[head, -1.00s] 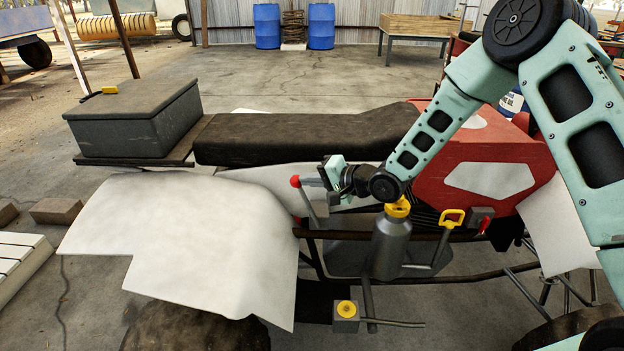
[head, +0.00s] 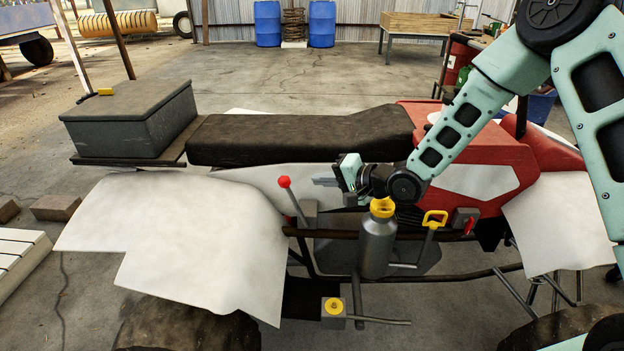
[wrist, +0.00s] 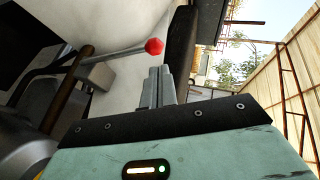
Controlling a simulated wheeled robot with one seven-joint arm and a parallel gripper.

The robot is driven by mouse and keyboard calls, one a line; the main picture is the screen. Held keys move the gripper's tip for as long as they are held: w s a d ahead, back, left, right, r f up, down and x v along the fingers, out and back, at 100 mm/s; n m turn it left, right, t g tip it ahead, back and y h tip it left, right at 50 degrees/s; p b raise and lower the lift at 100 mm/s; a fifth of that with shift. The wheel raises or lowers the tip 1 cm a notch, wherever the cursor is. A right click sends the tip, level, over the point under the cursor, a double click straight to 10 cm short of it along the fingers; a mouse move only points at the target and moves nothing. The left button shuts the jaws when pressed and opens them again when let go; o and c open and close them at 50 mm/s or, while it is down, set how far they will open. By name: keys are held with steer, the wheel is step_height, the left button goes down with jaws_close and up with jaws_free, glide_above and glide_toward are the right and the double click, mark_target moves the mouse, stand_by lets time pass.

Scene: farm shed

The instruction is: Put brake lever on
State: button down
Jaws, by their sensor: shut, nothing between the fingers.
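A thin grey lever with a red ball knob (head: 284,182) stands on a grey block (head: 303,212) on the near side of the quad bike; it looks like the brake lever. In the head view it leans up and to the left. In the wrist view its red knob (wrist: 154,46) is just beyond the fingertips. My gripper (head: 314,181) is level with the knob, to its right, with a visible gap between them. Its fingers (wrist: 158,72) are together and empty.
A grey bottle with a yellow top (head: 378,240), a yellow-handled lever (head: 433,221) and a red switch (head: 468,221) sit right of the lever. A yellow button (head: 333,307) is below. The black seat (head: 300,138) and white fender (head: 195,240) border the lever.

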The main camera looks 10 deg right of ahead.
steer(key=shift+v, duration=2.75)
steer(key=shift+w+r, duration=0.1)
steer(key=shift+r, duration=0.05)
